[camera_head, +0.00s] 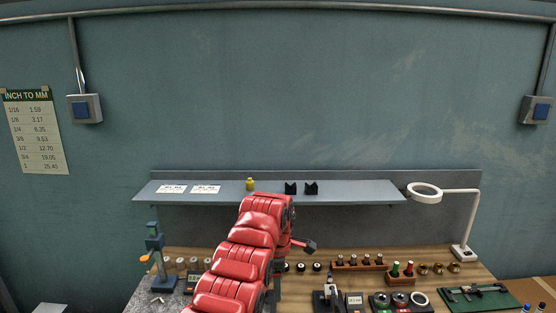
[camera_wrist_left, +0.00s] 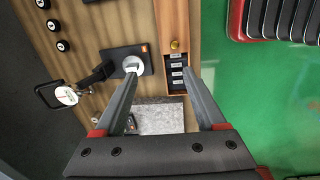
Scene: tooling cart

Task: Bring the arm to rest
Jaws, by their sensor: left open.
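My left arm (camera_head: 245,255), with red link covers, reaches in over the workbench from the bottom middle of the head view and hides part of it. In that view its gripper is largely hidden and I cannot make out the fingertips. In the left wrist view my left gripper (camera_wrist_left: 163,75) is open, with its two grey fingers apart and nothing held between them. Below the fingers are a black-based stand (camera_wrist_left: 145,55) and a dark box with labelled fronts (camera_wrist_left: 175,72). My right gripper is in neither view.
A wooden workbench (camera_head: 225,258) carries small tools and racks. A shelf (camera_head: 350,193) behind holds cards, a yellow item and two black blocks. A ring lamp (camera_head: 425,193) stands at the right, a blue stand (camera_head: 154,243) at the left. Green floor (camera_wrist_left: 250,80) lies past the bench edge.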

